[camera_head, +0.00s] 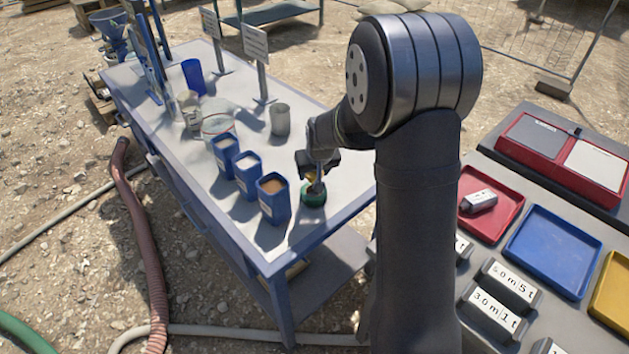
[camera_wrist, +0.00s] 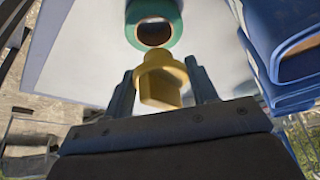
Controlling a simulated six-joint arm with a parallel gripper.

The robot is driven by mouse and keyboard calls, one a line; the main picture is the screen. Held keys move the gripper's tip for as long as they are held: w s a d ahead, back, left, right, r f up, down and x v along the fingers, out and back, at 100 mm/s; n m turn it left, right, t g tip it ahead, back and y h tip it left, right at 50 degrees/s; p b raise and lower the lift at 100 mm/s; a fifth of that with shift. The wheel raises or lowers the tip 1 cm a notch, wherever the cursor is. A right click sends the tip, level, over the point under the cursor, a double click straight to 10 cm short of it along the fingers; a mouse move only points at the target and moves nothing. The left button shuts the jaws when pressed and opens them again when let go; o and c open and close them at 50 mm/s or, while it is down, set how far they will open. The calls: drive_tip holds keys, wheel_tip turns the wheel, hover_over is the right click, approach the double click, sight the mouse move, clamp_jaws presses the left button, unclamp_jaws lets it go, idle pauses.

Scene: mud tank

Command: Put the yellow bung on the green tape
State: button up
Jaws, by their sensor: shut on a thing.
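My gripper (camera_head: 318,178) is shut on the yellow bung (camera_wrist: 160,78), which sits between the two fingers in the wrist view. A bit of the bung's yellow (camera_head: 311,176) shows in the head view, mostly hidden by my gripper. The green tape roll (camera_head: 313,197) lies on the table near its front right corner, just below my gripper. In the wrist view the tape (camera_wrist: 153,25) is beyond the bung, with its dark round hole facing me. Whether the bung touches the tape I cannot tell.
Several blue containers stand left of the tape; the closest (camera_head: 273,198) is filled with brown material. A grey cup (camera_head: 280,120) and a blue cup (camera_head: 193,77) stand farther back. Sign stands (camera_head: 257,65) rise at the back. The table (camera_head: 335,205) is clear right of the tape.

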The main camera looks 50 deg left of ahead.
sight(316, 177)
drive_tip(key=shift+f, duration=1.85)
drive_tip(key=shift+f, duration=0.1)
drive_tip(key=o, duration=0.9)
drive_tip(key=shift+o, duration=0.2)
drive_tip(key=v, duration=1.2)
drive_tip(key=x, duration=1.2)
